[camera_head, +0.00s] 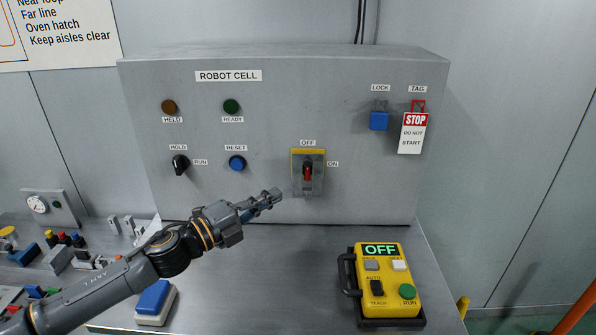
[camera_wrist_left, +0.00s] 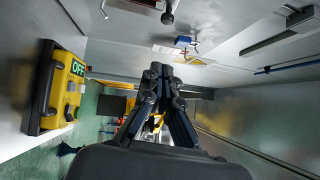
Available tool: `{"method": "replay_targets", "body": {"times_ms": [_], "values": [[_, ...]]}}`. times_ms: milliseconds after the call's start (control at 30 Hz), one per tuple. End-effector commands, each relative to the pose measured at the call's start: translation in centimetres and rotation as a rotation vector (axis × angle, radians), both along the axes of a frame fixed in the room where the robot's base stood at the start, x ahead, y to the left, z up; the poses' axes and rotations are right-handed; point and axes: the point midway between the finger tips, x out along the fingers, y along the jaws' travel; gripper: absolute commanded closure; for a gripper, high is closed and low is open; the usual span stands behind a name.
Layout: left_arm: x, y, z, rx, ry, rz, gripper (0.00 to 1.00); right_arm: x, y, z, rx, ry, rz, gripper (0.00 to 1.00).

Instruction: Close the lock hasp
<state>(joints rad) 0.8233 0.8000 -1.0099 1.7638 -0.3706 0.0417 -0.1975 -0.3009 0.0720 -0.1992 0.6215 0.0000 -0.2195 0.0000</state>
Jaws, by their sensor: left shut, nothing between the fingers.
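The yellow-framed switch (camera_head: 307,154) is on the front of the grey ROBOT CELL cabinet, between the labels OFF and ON. Its red handle (camera_head: 308,171) stands upright. A grey metal piece (camera_head: 303,189), which looks like the hasp, is around the handle's lower part; I cannot tell how far open it is. A blue padlock (camera_head: 378,121) hangs under the LOCK label. My left gripper (camera_head: 275,193) is shut and empty, left of and slightly below the switch. Its closed fingertips (camera_wrist_left: 160,70) also show in the left wrist view. My right gripper is not in view.
A red STOP tag (camera_head: 412,134) hangs right of the padlock. A black knob (camera_head: 180,165) and blue RESET button (camera_head: 237,163) are left of the switch. A yellow pendant (camera_head: 393,285) stands on the bench at right.

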Motion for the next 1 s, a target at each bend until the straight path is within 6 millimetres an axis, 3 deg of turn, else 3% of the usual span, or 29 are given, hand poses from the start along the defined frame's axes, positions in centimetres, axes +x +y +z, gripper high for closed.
{"method": "replay_targets", "body": {"times_ms": [367, 600, 1000], "values": [[5.5, -6.3, 1.0, -0.002, 0.0, 0.001, 1.0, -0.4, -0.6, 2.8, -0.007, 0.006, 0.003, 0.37], [8.3, -6.0, 1.1, 0.0, 0.0, 0.004, 1.0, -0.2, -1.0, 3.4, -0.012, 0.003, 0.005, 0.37], [9.3, -6.0, 1.1, 0.0, -0.001, 0.003, 1.0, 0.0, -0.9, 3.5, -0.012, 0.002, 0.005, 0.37]]}}
